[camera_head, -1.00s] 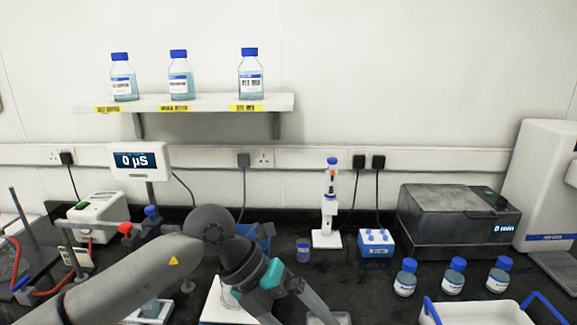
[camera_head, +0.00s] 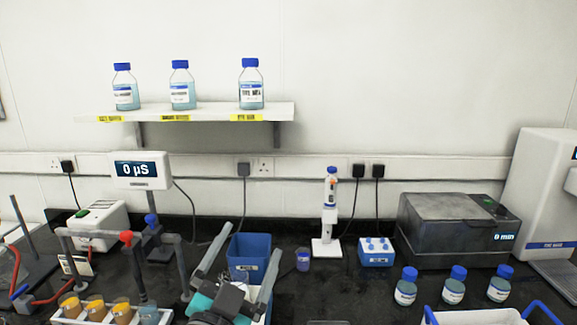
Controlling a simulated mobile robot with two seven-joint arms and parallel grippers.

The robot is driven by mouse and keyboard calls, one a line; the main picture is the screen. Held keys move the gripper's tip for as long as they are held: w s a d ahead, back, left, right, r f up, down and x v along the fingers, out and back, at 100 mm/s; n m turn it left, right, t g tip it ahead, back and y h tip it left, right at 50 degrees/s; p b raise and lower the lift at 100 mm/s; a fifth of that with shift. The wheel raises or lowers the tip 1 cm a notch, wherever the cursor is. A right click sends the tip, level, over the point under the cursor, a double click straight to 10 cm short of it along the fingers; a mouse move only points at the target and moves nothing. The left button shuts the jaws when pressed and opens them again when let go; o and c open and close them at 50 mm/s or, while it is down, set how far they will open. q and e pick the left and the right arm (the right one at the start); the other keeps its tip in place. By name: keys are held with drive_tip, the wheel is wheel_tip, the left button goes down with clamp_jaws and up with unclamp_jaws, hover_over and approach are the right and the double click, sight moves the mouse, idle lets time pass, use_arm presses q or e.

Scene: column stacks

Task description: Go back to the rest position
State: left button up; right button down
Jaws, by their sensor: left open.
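My left gripper (camera_head: 246,246) is at the bottom of the head view, left of centre. It has grey fingers and a teal part at its base. Its two fingers point up and are spread wide, with nothing between them that I can see being held. A blue bin (camera_head: 248,246) with a white label shows behind and between the fingers; I cannot tell how far apart they are. The rest of my left arm is mostly below the picture. My right gripper does not show.
A small purple pot (camera_head: 303,260), a pipette stand (camera_head: 328,247), a blue tube block (camera_head: 376,258) and a dark machine (camera_head: 447,230) stand right. Several blue-capped bottles (camera_head: 453,291) stand near a white tray (camera_head: 478,317).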

use_arm(q)
drive_tip(key=s+a+f+n+g+y, duration=0.3)
drive_tip(key=s+a+f+g, duration=0.1)
drive_tip(key=f, duration=0.5)
drive_tip(key=s+a+f+n+g+y, duration=0.3)
drive_tip(key=s+a+f+g, duration=0.15)
drive_tip(key=f, duration=0.45)
drive_tip(key=s+a+f+g, duration=0.1)
drive_tip(key=s+f+g, duration=0.3)
drive_tip(key=s, duration=0.4)
drive_tip(key=s+f+g, duration=0.4)
drive_tip(key=s+f, duration=0.1)
drive_tip(key=s, duration=0.3)
wheel_tip(320, 180, down, 27)
drive_tip(key=s+g+b, duration=0.1)
drive_tip(key=s+b, duration=0.1)
drive_tip(key=b, duration=0.3)
drive_tip(key=s+a+f+g+b, duration=0.1)
drive_tip(key=s+a+f+b, duration=0.2)
drive_tip(key=s+f, duration=1.2)
wheel_tip(320, 180, down, 4)
drive_tip(key=shift+s+r+h+b, duration=0.25)
drive_tip(key=shift+s+h+b, duration=0.1)
drive_tip(key=shift+b, duration=0.45)
